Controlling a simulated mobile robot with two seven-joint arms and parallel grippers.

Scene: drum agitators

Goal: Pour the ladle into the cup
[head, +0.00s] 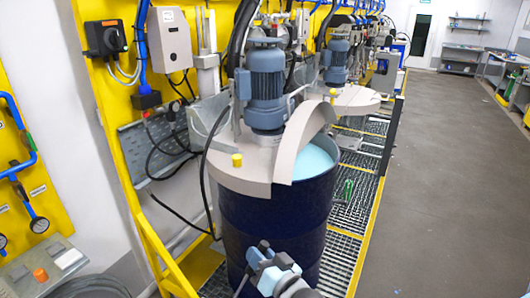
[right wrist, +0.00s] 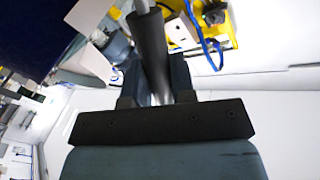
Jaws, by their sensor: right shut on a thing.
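My right gripper (head: 264,256) is low in front of the dark blue drum (head: 268,225) in the head view. In the right wrist view its two fingers (right wrist: 152,82) are shut on a dark, round handle (right wrist: 151,50), which looks like the ladle's. A bit of metal shows at the handle's far end, at the top edge. The ladle's bowl is not visible. Pale blue liquid (head: 312,163) shows through the drum's open lid section. I cannot make out the cup in either view. My left gripper is not in view.
A blue agitator motor (head: 266,88) stands on the drum's beige lid (head: 240,172). A raised lid flap (head: 303,138) borders the opening. A yellow frame with hoses and boxes is at the left. Metal grating (head: 345,225) surrounds the drum. The grey floor (head: 440,200) at right is clear.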

